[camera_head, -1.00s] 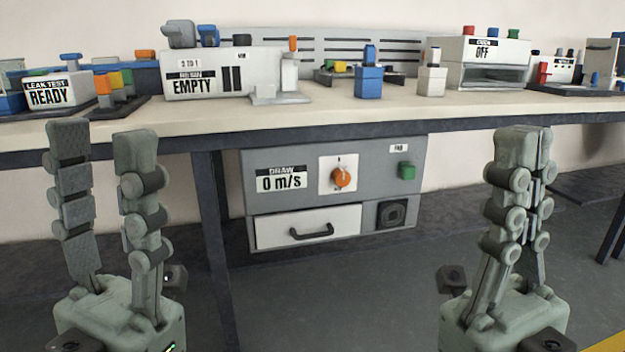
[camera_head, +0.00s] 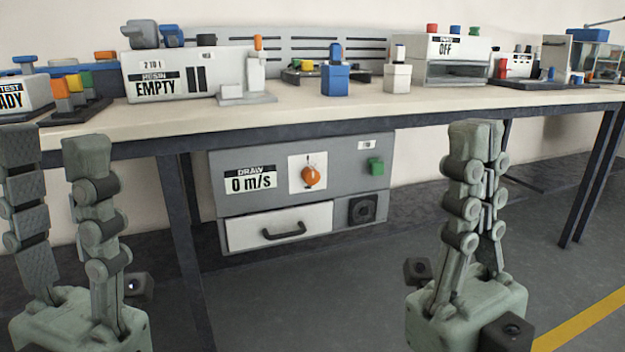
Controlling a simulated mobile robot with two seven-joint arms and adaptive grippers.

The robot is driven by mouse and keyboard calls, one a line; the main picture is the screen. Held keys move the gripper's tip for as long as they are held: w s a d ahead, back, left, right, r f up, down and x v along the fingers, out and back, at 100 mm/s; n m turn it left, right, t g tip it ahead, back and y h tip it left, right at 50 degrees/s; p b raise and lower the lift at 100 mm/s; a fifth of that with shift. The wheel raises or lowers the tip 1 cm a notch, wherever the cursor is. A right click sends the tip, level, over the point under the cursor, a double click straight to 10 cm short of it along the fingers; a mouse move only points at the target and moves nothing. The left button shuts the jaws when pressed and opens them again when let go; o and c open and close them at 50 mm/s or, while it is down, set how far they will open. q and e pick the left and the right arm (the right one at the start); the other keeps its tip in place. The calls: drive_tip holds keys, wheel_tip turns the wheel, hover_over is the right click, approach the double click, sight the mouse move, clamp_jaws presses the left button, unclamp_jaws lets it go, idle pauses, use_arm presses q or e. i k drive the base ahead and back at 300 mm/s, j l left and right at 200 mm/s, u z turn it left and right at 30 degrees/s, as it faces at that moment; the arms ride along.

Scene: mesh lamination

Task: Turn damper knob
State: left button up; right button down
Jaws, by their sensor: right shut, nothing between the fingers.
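The orange damper knob (camera_head: 311,176) sits on a white plate in the middle of the grey panel box (camera_head: 270,205) under the bench. Its pointer mark shows near the top, and the display on its left reads "DRAW 0 m/s". My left gripper (camera_head: 52,140) is open and empty at the far left, with its two fingers upright and apart. My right gripper (camera_head: 475,130) is shut and empty, upright to the right of the panel. Both grippers are apart from the knob, which is in clear view between them.
Above is the bench top (camera_head: 310,108), crowded with devices. A bench leg (camera_head: 180,240) stands left of the panel. The floor in front is clear.

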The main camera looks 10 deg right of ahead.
sight(310, 174)
drive_tip(key=i+l, duration=0.25)
drive_tip(key=l, duration=0.15)
drive_tip(key=i+l, duration=0.55)
drive_tip(key=l, duration=0.2)
